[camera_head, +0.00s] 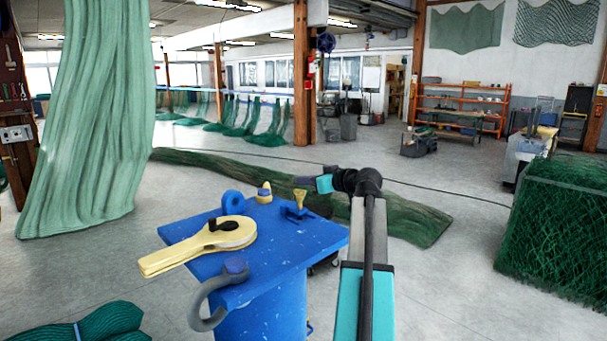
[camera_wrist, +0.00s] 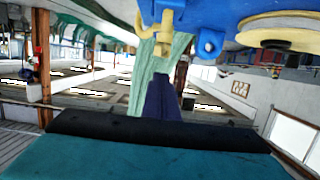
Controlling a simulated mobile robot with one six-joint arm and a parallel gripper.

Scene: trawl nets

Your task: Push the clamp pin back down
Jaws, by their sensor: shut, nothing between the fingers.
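The clamp pin (camera_head: 299,196) is a small yellow piece standing in a blue bracket on the blue work stand (camera_head: 322,240), near its far right corner. In the wrist view the yellow pin (camera_wrist: 165,22) hangs at the top, as the picture is upside down. My gripper (camera_head: 306,181) reaches in from the right, just above the pin in the head view. Its dark fingers (camera_wrist: 160,82) are shut and empty, pointing towards the pin. A gap shows between fingertips and pin in the wrist view. The pin's lower end is hidden in the bracket.
A cream handled tool (camera_head: 200,247) lies on the stand, with a blue ring (camera_head: 232,201), a small yellow-and-blue piece (camera_head: 264,194) and a grey shackle (camera_head: 205,305) at its edges. Rolled green netting (camera_head: 415,222) lies on the floor behind.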

